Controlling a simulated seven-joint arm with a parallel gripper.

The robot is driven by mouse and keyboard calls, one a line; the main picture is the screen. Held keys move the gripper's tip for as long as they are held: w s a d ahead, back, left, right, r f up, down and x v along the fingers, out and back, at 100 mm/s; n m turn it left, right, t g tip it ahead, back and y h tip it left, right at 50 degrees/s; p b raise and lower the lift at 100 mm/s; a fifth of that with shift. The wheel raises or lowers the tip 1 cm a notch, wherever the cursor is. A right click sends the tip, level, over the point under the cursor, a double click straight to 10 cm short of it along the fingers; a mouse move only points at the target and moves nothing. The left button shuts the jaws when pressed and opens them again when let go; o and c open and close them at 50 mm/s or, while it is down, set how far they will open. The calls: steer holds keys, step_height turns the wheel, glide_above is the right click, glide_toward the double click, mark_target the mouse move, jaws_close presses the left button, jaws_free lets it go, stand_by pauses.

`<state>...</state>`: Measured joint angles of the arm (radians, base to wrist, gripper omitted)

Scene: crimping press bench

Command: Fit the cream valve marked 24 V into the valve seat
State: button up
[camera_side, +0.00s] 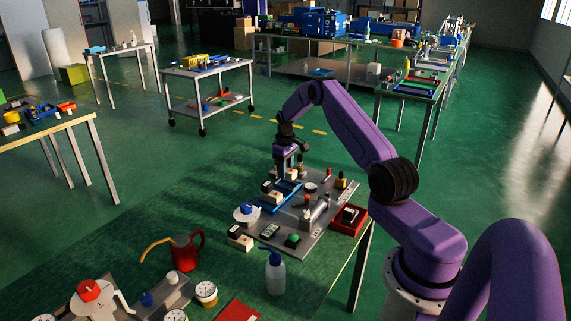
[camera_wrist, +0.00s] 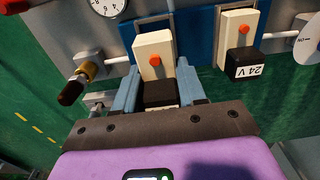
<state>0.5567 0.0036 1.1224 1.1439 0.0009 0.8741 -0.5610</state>
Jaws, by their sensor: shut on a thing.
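My gripper (camera_wrist: 158,88) is shut on a cream valve (camera_wrist: 152,48) with an orange button and a black lower block, between its two blue-grey fingers. A label edge shows on the block, but I cannot read it. The held valve overlaps a blue strip (camera_wrist: 203,30); I cannot tell whether it touches it. In the side view my gripper (camera_side: 287,168) is low over the far part of the grey board (camera_side: 328,204). I cannot make out the valve seat.
In the wrist view a brass-and-black fitting (camera_wrist: 80,82) is left of the gripper and a dial (camera_wrist: 109,4) is at the top. A red tray (camera_side: 337,226) is at the board's right edge. A wash bottle (camera_side: 275,275) and red can (camera_side: 186,254) stand in front.

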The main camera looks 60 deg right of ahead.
steer(key=shift+f, duration=0.95)
steer(key=shift+f, duration=0.9)
stand_by(1.0)
steer(key=o, duration=1.3)
steer(key=shift+c, duration=0.2)
step_height(320, 180, up, 17)
steer(key=shift+r, duration=0.2)
